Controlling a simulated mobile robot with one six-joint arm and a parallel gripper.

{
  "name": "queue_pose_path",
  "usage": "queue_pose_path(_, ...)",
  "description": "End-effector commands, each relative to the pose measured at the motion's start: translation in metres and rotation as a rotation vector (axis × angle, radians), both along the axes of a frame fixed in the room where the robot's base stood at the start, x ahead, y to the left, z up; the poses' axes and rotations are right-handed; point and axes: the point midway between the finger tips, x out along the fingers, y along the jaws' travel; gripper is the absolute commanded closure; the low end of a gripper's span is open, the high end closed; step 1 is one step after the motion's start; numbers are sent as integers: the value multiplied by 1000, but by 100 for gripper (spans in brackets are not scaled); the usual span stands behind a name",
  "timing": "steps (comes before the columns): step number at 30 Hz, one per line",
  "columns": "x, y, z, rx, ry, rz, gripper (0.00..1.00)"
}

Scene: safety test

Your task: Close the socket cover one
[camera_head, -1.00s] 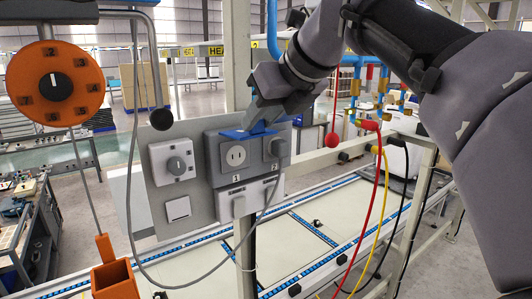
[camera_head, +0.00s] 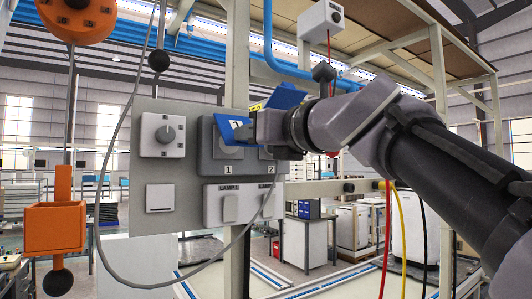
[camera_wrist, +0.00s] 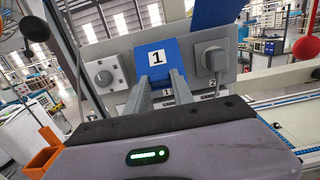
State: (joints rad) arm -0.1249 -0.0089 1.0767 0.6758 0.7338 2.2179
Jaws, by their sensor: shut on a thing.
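Socket cover one (camera_head: 226,129) is a blue flap with a white label, hinged on the grey double socket box (camera_head: 207,165). It is swung down at a slant in front of socket 1, hiding most of it. In the wrist view the cover (camera_wrist: 156,49) faces me with a "1" label. My gripper (camera_head: 250,132) is at the cover's right side and shut on it; its fingers (camera_wrist: 161,80) reach the cover's lower part in the wrist view. The blue cover two (camera_head: 286,97) stands raised. Socket 2 (camera_wrist: 214,60) holds a grey round part.
The grey panel also carries a rotary switch (camera_head: 165,135), a lower left switch (camera_head: 160,198) and a lamp switch box (camera_head: 238,205). A grey cable loops before the panel. An orange box (camera_head: 55,228) hangs at left. Red and yellow cables hang right.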

Motion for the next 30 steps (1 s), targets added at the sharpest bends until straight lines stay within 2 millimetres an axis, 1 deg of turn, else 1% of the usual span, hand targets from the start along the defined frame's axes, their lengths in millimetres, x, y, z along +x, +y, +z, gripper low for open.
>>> queue_pose_path(1,4,2,-15,-3,9,2,100)
queue_pose_path(3,7,5,-21,0,6,3,100)
queue_pose_path(7,15,9,-34,74,-95,2,100)
queue_pose_path(21,43,29,-56,71,-98,3,100)
queue_pose_path(30,54,36,-62,70,-99,2,100)
